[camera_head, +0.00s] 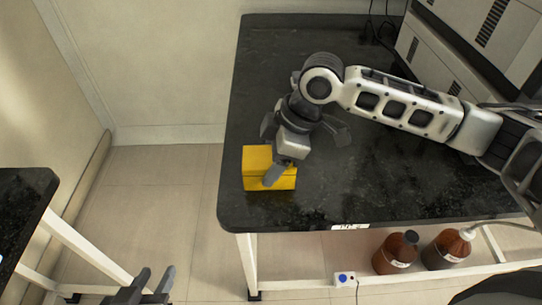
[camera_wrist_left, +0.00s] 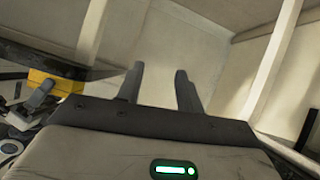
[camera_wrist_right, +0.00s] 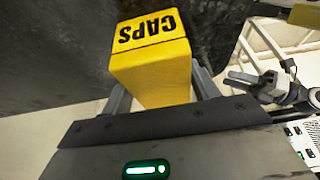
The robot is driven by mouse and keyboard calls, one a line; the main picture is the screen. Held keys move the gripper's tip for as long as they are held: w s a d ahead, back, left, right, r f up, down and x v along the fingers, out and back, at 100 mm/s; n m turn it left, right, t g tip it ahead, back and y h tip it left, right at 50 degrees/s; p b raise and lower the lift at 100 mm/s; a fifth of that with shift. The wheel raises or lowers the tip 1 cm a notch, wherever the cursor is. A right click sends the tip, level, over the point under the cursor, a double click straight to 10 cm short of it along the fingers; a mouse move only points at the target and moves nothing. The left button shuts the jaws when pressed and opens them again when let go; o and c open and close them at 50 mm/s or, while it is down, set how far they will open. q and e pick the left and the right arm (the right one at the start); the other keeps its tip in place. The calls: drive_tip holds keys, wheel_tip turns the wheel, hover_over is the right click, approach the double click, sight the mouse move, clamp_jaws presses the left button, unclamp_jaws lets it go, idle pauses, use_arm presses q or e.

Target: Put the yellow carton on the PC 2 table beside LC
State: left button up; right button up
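The yellow carton (camera_head: 257,158) is at the front left corner of the black-topped table (camera_head: 330,205). I cannot tell whether it rests on the top or hangs just above it. My right gripper (camera_head: 277,170) reaches down over it. In the right wrist view the carton (camera_wrist_right: 155,65), lettered CAPS, fills the gap between the fingers, which lie against its two sides. The carton also shows in the left wrist view (camera_wrist_left: 55,83). My left gripper (camera_head: 146,290) is open and empty, low at the front, over the floor; its parted fingers show in the left wrist view (camera_wrist_left: 158,85).
Grey-white instruments (camera_head: 440,65) stand at the table's back right. A label (camera_head: 350,227), too small to read, is on its front edge. Brown bottles (camera_head: 395,253) and a white power box (camera_head: 344,279) are below. Another black-topped table (camera_head: 20,210) is at the left, with floor between.

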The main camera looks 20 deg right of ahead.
drive_tip(key=o, duration=0.3)
drive_tip(key=p+v, duration=0.1)
drive_tip(key=v, duration=1.1)
drive_tip(key=shift+r+p, duration=0.2)
drive_tip(key=shift+p, duration=0.15)
drive_tip(key=shift+s+f, duration=0.1)
